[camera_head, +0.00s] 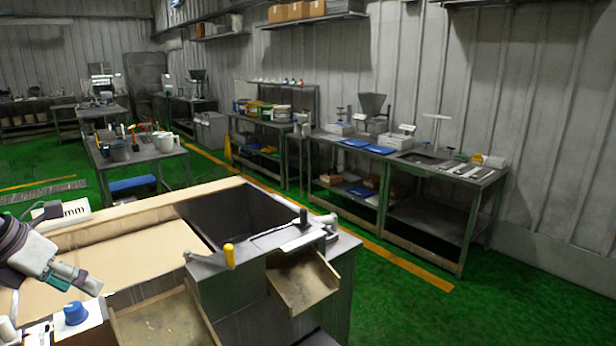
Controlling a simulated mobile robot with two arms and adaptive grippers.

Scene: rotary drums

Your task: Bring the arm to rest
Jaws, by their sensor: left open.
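My left arm comes in at the left edge, with a dark joint and a pale wrist link. My left gripper (84,281) is at the lower left, angled down to the right above the tan top of the machine (146,250). Nothing shows between its fingers, and the gap between them is hard to make out. My right gripper is out of view.
A blue knob (76,313) stands just below the gripper. A yellow-handled crank (229,256) and a metal chute (302,285) are on the machine's front. Workbenches (437,171) line the back wall. Green floor (400,306) at right is clear.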

